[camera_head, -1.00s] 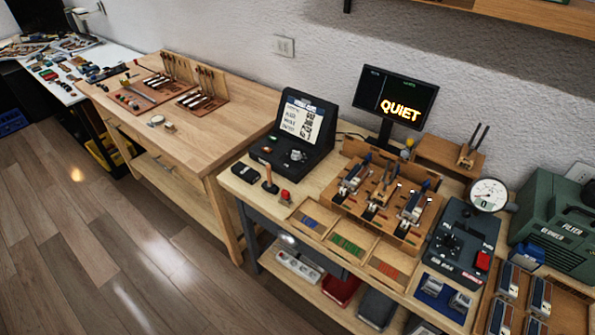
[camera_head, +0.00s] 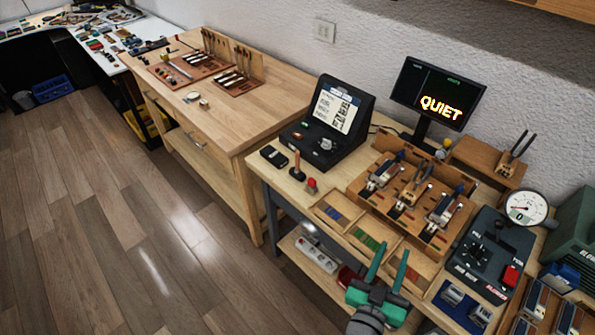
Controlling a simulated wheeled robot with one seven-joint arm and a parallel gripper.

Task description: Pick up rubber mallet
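A small upright thing with a brown handle and a dark foot, which looks like the rubber mallet (camera_head: 297,166), stands on the near left part of the right-hand bench. It is small in view, so its head is hard to make out. My gripper (camera_head: 393,250) shows at the bottom, right of centre, in front of the bench's front edge. Its two green fingers point up in the picture and are spread apart, with nothing seen between them. The gripper is well to the right of and nearer than the mallet, and apart from it.
A black flat device (camera_head: 273,156) and a small red-topped thing (camera_head: 312,186) flank the mallet. A black console with a screen (camera_head: 332,108) stands behind it. Parts trays (camera_head: 335,211) lie to its right. Open floor (camera_head: 130,240) lies to the left.

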